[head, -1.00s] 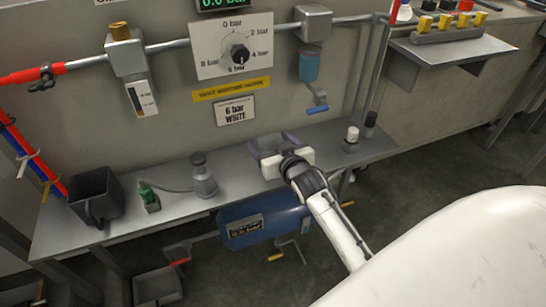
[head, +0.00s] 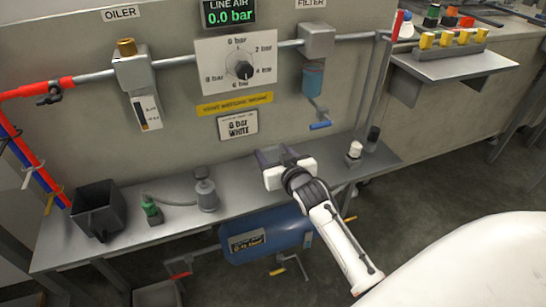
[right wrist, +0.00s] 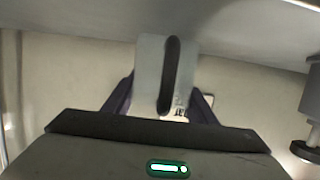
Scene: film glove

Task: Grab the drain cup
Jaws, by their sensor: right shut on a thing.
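My right gripper (head: 272,156) is low over the metal bench, near its middle. In the right wrist view its two dark fingers (right wrist: 161,100) are shut on a pale grey cup-like thing, which I take for the drain cup (right wrist: 148,65). A dark upright strip, which looks like its handle, faces the camera. In the head view the gripper hides most of this cup. I cannot tell whether it touches the bench. My left gripper is not in view.
The grey bench (head: 150,228) holds a black square bin (head: 97,208), a green-topped fitting (head: 151,210), a grey pump-like bottle (head: 205,192) and a white-capped piece (head: 354,152). The filter bowl (head: 313,80) hangs above right. A blue tank (head: 265,236) sits below.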

